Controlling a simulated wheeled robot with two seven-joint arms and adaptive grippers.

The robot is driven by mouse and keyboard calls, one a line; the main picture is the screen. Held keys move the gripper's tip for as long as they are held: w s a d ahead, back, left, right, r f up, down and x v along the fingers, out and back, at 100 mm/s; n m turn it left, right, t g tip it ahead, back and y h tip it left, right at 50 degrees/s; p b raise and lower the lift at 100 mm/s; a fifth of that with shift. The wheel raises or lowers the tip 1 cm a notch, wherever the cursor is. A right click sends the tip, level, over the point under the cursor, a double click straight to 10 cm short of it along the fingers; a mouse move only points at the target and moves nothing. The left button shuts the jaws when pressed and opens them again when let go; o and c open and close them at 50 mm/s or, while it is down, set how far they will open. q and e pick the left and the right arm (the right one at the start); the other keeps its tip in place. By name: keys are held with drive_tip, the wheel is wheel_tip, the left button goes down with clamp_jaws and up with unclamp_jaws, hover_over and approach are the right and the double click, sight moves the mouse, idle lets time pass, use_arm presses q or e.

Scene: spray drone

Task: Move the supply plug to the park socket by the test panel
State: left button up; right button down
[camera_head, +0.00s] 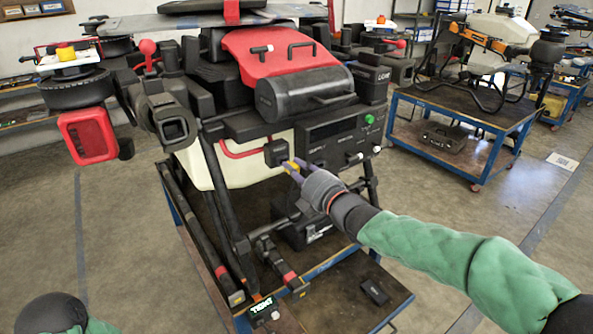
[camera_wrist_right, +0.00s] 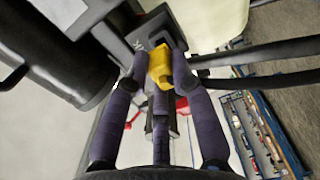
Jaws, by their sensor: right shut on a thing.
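My right gripper (camera_head: 291,168) is shut on the yellow supply plug (camera_head: 288,165), in front of the drone. To the right of the block is a black panel (camera_head: 335,148) with small white lettering, a green knob and small connectors. I cannot make out which socket is the park socket.
The drone (camera_head: 290,62), with red cover and pale tank, stands on a blue-framed cart (camera_head: 345,305). Black legs and bars stand below the panel. A small lit display (camera_head: 262,308) is at the cart's front. Another cart (camera_head: 470,112) stands to the right, with open floor between.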

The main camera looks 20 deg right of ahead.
drive_tip(key=shift+x, duration=1.1)
drive_tip(key=c, duration=1)
unclamp_jaws()
drive_tip(key=v, duration=1.2)
drive_tip(key=shift+f, duration=0.1)
